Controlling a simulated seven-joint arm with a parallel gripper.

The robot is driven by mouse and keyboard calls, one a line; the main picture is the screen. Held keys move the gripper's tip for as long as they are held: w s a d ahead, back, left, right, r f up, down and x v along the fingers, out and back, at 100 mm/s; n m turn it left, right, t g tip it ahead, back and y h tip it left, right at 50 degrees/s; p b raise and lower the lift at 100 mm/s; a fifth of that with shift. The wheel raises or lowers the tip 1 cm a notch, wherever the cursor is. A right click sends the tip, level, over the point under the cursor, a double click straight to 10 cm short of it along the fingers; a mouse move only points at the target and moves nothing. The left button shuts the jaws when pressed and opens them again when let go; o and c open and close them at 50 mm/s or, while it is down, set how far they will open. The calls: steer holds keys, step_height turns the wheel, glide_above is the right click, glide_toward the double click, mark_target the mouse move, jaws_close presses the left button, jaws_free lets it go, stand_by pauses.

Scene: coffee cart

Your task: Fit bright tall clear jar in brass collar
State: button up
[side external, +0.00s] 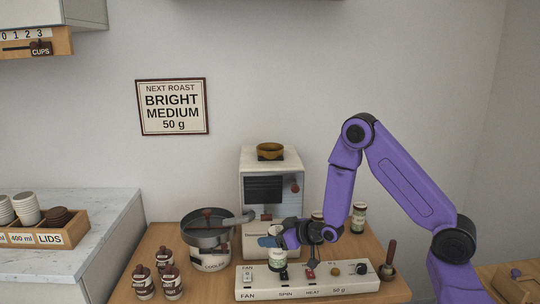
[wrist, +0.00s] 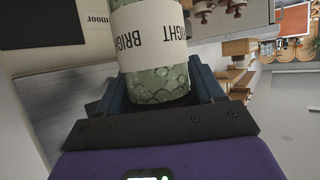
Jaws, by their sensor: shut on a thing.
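The bright clear jar (wrist: 158,84) fills the middle of the wrist view, with green beans inside and a white label reading BRIGHT. My gripper (wrist: 162,95) is shut on it, one finger on each side. In the side view the jar (side external: 278,259) shows at my gripper (side external: 283,240), low in front of the white roaster and just behind the control panel. Whether its base touches anything is unclear. The brass collar (side external: 270,147) sits on top of the roaster (side external: 252,164), well above the jar, with nothing seen in it.
A steel cooling pan (side external: 205,238) stands left of the roaster. The switch panel (side external: 330,281) runs along the front. Other jars (side external: 358,217) stand at the back right, and several brown-topped bottles (side external: 166,275) at front left. The air above the roaster is clear.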

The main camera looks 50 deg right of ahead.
steer(key=w+a+r+m+h, duration=0.1)
steer(key=a+r, duration=0.2)
steer(key=r, duration=0.5)
steer(key=w+a+r, duration=0.1)
steer(key=a+r, duration=0.3)
steer(key=r, duration=0.4)
steer(key=w+d+r, duration=0.8)
steer(key=d+r, duration=0.3)
steer(key=d, duration=0.1)
steer(key=s+d+r+n+y, duration=0.2)
steer(key=s+d+r, duration=0.1)
steer(key=d+r, duration=0.85)
steer(key=w+d+f, duration=0.2)
steer(key=w+f, duration=0.9)
steer(key=w, duration=0.2)
steer(key=shift+d+f, duration=0.25)
steer(key=shift+d, duration=0.15)
steer(key=shift+w+f, duration=0.1)
